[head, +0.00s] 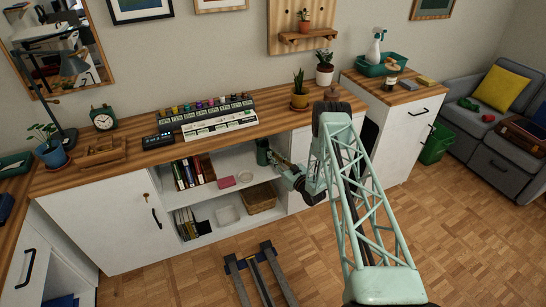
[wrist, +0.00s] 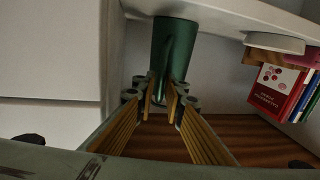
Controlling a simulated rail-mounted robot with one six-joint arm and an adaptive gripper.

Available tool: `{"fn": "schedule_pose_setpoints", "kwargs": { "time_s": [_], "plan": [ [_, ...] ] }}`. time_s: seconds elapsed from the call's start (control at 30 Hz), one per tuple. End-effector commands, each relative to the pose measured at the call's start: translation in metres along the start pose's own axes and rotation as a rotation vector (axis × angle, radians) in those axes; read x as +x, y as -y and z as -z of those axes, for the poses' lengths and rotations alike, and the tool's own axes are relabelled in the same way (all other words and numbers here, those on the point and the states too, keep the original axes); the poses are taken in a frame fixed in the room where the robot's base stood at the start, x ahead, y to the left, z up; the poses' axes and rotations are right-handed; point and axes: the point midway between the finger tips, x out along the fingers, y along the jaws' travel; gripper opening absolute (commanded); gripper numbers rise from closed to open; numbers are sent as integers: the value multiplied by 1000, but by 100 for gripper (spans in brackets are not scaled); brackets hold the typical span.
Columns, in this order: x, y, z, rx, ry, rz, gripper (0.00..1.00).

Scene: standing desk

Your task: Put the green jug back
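The dark green jug (head: 263,152) is inside the upper shelf compartment under the desk top, at its right end. In the wrist view the jug (wrist: 174,48) is straight ahead, its handle pointing toward me. My gripper (wrist: 161,100) reaches into the compartment from the front right, and its yellow-padded fingers close in on both sides of the handle. It appears shut on the handle. In the head view my gripper (head: 278,163) is beside the jug. I cannot tell whether the jug's base touches the shelf.
The compartment also holds books (head: 190,172), a pink box (head: 226,182) and a small pale item (head: 245,177). A white cabinet door (head: 302,150) stands close on the right. Below are a wicker basket (head: 261,198) and a white bin (head: 227,215). The desk top edge (head: 235,133) is just above.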

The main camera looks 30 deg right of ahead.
Motion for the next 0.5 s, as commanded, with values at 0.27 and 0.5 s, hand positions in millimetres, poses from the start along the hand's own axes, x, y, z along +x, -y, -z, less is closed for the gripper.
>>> {"fn": "schedule_pose_setpoints", "kwargs": {
  "time_s": [0.27, 0.5],
  "plan": [
    [-3, 0, 2, 1, 1, -1, 11],
    [-26, -1, 2, 1, 2, -1, 11]
  ]
}}
